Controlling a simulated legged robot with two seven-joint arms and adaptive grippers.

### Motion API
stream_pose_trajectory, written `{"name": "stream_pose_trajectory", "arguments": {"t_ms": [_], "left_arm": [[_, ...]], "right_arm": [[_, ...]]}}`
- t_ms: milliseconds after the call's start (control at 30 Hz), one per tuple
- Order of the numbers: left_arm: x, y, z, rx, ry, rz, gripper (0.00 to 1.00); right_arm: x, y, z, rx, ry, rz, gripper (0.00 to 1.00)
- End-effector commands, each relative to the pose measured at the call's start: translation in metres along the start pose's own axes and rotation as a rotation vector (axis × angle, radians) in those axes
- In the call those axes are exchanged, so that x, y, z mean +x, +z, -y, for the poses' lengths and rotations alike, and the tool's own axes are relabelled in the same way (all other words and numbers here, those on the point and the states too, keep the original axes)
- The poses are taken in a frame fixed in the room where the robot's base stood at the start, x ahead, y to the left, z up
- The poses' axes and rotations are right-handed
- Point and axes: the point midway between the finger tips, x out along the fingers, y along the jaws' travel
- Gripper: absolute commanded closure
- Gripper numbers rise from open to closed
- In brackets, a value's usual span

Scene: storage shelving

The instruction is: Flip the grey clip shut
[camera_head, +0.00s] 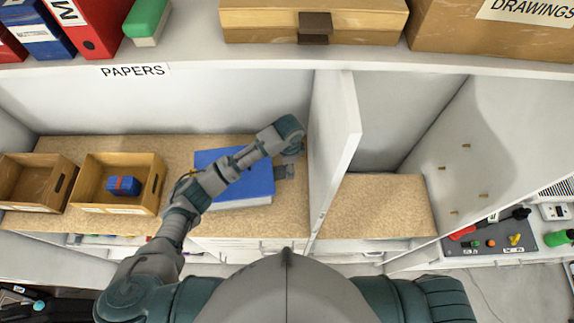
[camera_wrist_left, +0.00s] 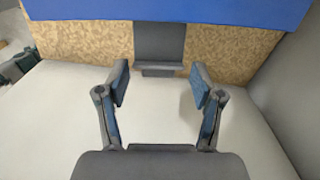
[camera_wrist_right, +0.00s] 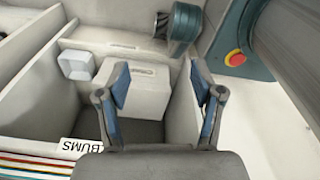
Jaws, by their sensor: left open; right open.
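A blue box file (camera_head: 235,178) lies flat on the cork-coloured shelf. The grey clip (camera_head: 285,172) sticks out flat from its right side. In the left wrist view, the grey clip (camera_wrist_left: 160,45) reaches out from the blue cover (camera_wrist_left: 160,12), with a small raised lip at its near end. My left gripper (camera_head: 293,148) is over the right end of the shelf, beside the clip. Its fingers (camera_wrist_left: 160,85) are open and empty, with the clip's end ahead between them. My right gripper (camera_wrist_right: 160,88) is open and empty, away from the clip, and out of the head view.
A white upright divider (camera_head: 337,140) stands just right of my left gripper. Two wooden trays (camera_head: 88,208) sit at the left, one holding a blue block (camera_head: 124,186). The upper shelf (camera_head: 200,62) runs above. Storage bins (camera_wrist_right: 140,95) lie below my right gripper.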

Motion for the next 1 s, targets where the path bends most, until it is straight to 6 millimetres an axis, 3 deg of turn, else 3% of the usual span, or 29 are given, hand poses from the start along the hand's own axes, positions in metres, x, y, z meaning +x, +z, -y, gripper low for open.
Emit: {"name": "stream_pose_trajectory", "arguments": {"t_ms": [267,433,467,700,867,1000], "left_arm": [[0.015,0.004,0.002,0.0,0.001,-0.005,0.33],[0.015,0.009,0.002,0.0,0.001,-0.009,0.33],[0.015,0.01,0.002,0.0,0.001,-0.01,0.38],[0.015,0.008,0.002,-0.001,0.001,-0.006,0.98],[0.014,0.007,0.002,-0.002,0.004,-0.036,1.0],[0.006,0.014,0.001,-0.005,0.004,-0.196,1.0]], "right_arm": [[-0.004,0.03,-0.016,0.0,0.019,0.044,0.33],[-0.004,0.032,-0.022,-0.002,0.026,0.048,0.33],[-0.004,0.031,-0.022,-0.002,0.026,0.046,0.33],[-0.003,0.019,-0.006,0.003,0.008,0.028,0.33],[-0.003,0.017,0.004,0.002,-0.004,0.025,0.33],[-0.003,0.018,-0.001,-0.001,0.002,0.026,0.33]]}}
